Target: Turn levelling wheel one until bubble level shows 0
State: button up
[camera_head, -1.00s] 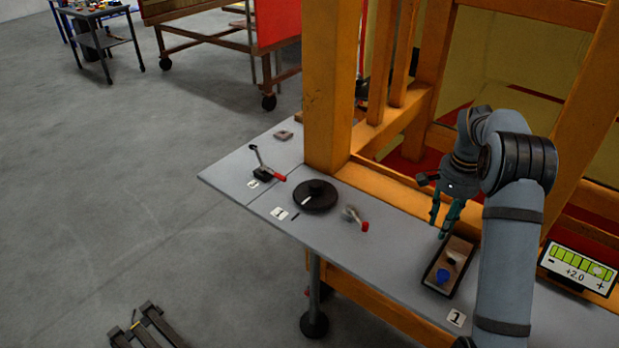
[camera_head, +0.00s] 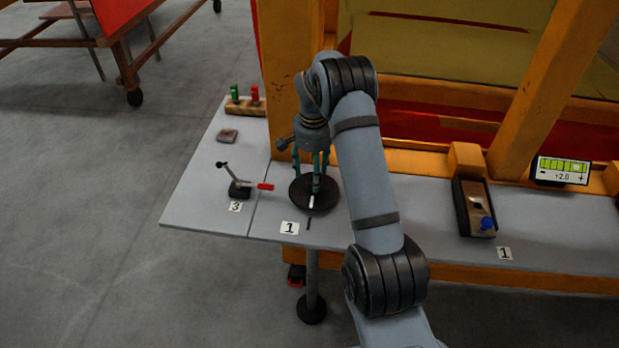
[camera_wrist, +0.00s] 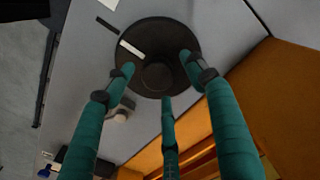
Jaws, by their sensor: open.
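Levelling wheel one (camera_head: 300,194) is a black disc with a white mark on the grey table, beside a label reading 1 (camera_head: 290,228). My gripper (camera_head: 318,180) is right over the wheel, its teal fingers pointing down. In the wrist view the wheel (camera_wrist: 172,28) has a raised round hub in the middle. My three fingers (camera_wrist: 160,76) are spread around the hub; I cannot tell whether they touch it. The bubble level display (camera_head: 562,171) at the right has a green-yellow scale and appears to read +2.0, with its bubble right of centre.
A tray with a blue knob (camera_head: 487,223) lies to the right. Orange posts (camera_head: 280,80) rise behind the table. A block with green and red pegs (camera_head: 245,106) is at the back left.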

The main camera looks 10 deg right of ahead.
jog(key=f, duration=0.3)
jog(key=shift+s+d+f+p, duration=0.1)
jog(key=shift+s+d+p, duration=0.1)
jog(key=shift+d+p, duration=0.15)
jog(key=shift+a+f, duration=0.1)
jog(key=shift+c, duration=0.5)
jog(key=shift+w, duration=0.1)
grip_shut()
